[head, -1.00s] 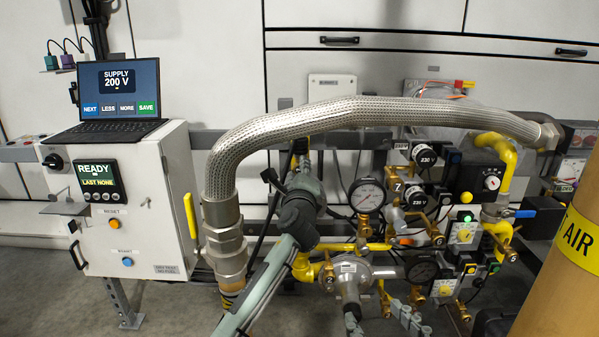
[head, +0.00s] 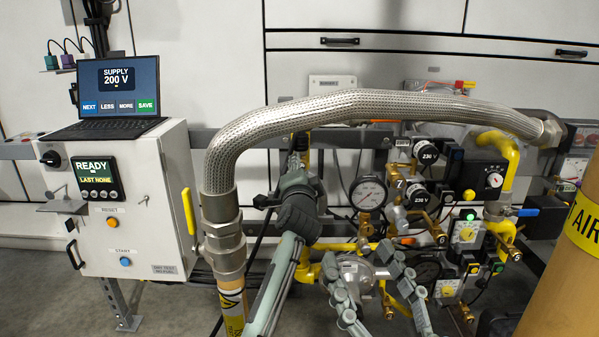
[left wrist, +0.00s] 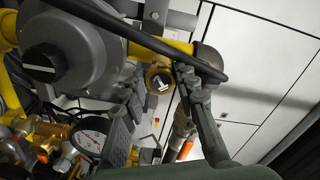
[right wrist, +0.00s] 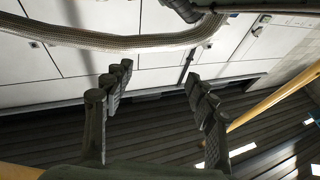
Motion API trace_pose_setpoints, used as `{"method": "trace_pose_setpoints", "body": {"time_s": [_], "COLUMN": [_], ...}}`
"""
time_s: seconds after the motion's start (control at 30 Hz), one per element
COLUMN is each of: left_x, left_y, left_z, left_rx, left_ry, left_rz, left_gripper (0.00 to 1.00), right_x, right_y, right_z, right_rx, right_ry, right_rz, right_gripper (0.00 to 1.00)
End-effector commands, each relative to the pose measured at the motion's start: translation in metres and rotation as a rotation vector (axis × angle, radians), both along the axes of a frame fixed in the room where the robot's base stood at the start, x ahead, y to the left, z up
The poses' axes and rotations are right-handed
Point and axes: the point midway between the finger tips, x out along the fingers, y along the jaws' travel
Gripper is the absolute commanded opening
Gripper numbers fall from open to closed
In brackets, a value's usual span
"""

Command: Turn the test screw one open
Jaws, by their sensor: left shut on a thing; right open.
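The brass test screw (left wrist: 158,78), with a dark face and a pale mark like a 1, shows in the left wrist view beside a grey regulator body. My left gripper (left wrist: 160,75) has its fingers on either side of the screw and is shut on it. In the head view my left gripper (head: 297,172) reaches up beside the yellow pipework; its hand hides the screw there. My right gripper (head: 364,262) is open and empty, low in front of the pipework; the right wrist view shows its spread fingers (right wrist: 158,80) with nothing between them.
A braided hose (head: 370,106) arches over the left hand. Gauges (head: 368,193) and valves crowd the right side. A control cabinet (head: 140,220) with a laptop (head: 117,95) stands left. A tan post (head: 575,270) is at far right.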

Motion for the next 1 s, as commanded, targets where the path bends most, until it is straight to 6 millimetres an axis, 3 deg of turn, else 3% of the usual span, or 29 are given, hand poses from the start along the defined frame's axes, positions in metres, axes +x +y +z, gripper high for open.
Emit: {"method": "trace_pose_setpoints", "body": {"time_s": [0.5, 1.0], "left_x": [0.0, 0.0], "left_y": [-0.001, -0.001], "left_z": [-0.002, -0.002], "left_rx": [-0.437, -0.598], "left_ry": [0.001, 0.001], "left_rz": [0.0, 0.0], "left_gripper": [0.01, 0.01], "right_x": [-0.006, -0.01], "right_y": [-0.008, -0.011], "right_z": [0.02, 0.027], "right_rx": [0.049, 0.067], "right_ry": [-0.151, -0.202], "right_rz": [-0.015, -0.02], "right_gripper": [0.57, 0.57]}}
